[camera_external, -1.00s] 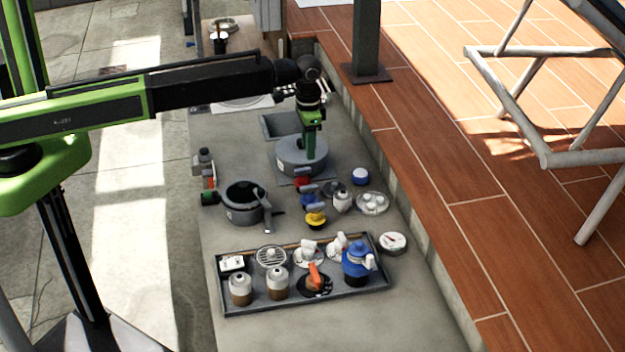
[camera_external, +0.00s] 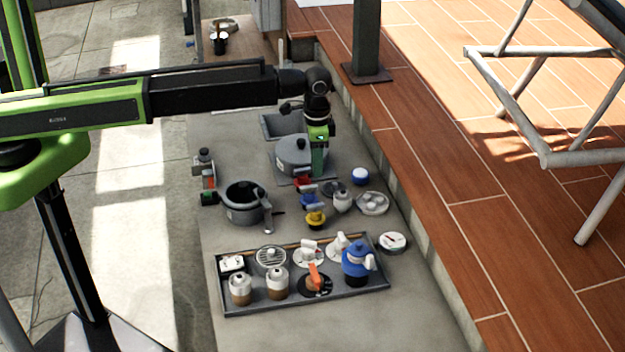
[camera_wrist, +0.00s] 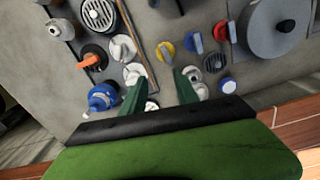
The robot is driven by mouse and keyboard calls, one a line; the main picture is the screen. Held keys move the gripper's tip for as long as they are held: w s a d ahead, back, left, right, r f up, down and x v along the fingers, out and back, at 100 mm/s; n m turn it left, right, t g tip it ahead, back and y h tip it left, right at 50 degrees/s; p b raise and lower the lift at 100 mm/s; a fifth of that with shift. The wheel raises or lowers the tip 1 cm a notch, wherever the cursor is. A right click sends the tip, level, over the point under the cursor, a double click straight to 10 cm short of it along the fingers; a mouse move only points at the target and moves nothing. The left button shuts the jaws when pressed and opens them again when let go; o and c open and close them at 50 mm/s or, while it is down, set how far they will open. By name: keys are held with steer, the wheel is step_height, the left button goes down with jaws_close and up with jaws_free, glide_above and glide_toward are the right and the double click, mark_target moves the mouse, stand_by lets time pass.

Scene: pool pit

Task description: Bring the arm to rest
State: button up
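My gripper (camera_external: 319,172) hangs down from the dark wrist of my arm, in front of the lidded grey pot in the external view. In the wrist view, the two green fingers of my gripper (camera_wrist: 160,76) stand apart with nothing held between them. The external view does not show how far the fingertips are above the counter. My arm reaches out nearly level from the left.
A lidded grey pot (camera_external: 293,150), an open pot (camera_external: 241,213) and small colored items stand on the grey counter. A tray (camera_external: 342,299) holds jars and a blue pot (camera_external: 356,257). A dark post (camera_external: 366,40) rises behind. The counter's front is clear.

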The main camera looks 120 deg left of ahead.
steer(key=w+d+f+m+b, duration=0.2)
steer(key=d+f+b, duration=0.15)
steer(key=d, duration=0.85)
steer(key=w+d+f+m+b, duration=0.2)
steer(key=d+f+b, duration=0.15)
steer(key=d, duration=0.85)
steer(key=w+d+f+m+b, duration=0.15)
steer(key=d+f, duration=0.25)
steer(key=d, duration=0.9)
steer(key=s+d+f+m+b, duration=0.1)
steer(key=s+d+f+b, duration=0.1)
steer(key=s+d, duration=0.4)
steer(key=s+d+f+m+b, duration=0.1)
steer(key=s+d+b, duration=0.1)
steer(key=s+d, duration=0.5)
steer(key=d, duration=0.2)
steer(key=shift+d+f, duration=0.35)
steer(key=shift+d, duration=0.05)
steer(key=shift+s, duration=0.1)
